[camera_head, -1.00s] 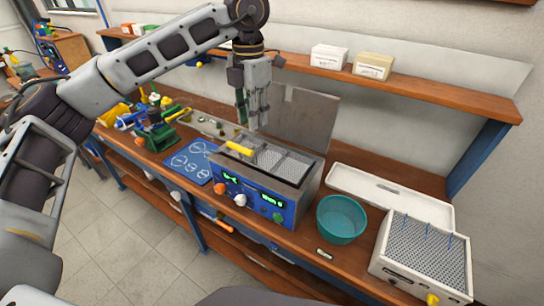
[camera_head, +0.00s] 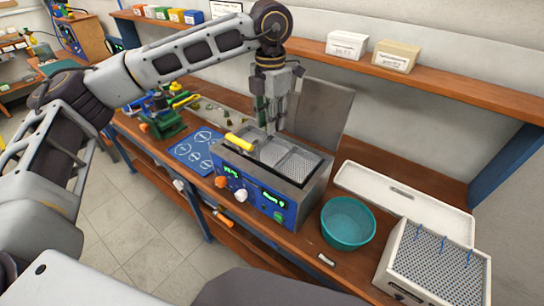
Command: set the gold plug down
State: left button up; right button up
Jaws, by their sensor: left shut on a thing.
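My left gripper (camera_head: 274,124) points down over the back edge of a blue-fronted bench unit (camera_head: 262,192) with an open top. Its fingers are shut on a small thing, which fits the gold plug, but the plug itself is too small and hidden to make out. The fingertips appear in front of a grey upright panel (camera_head: 321,113); I cannot tell their exact height above the unit. The unit's top holds a mesh basket (camera_head: 293,160) and a yellow handle (camera_head: 239,142). My right gripper is not in view.
A teal bowl (camera_head: 347,224) stands right of the unit. A blue mat (camera_head: 197,150) and a green device (camera_head: 163,124) lie left. A wooden shelf (camera_head: 450,88) runs above.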

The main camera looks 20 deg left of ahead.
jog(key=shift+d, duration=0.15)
pick_arm(q)
jog(key=shift+f, duration=0.1)
jog(key=shift+f, duration=0.3)
notch_tip(320, 180, down, 4)
jog(key=shift+f+p, duration=0.15)
jog(key=shift+p, duration=0.15)
jog(key=shift+f, duration=0.5)
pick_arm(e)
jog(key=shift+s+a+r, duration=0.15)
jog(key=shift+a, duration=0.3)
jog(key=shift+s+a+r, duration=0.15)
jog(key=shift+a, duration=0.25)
pick_arm(q)
jog(key=shift+f, duration=0.1)
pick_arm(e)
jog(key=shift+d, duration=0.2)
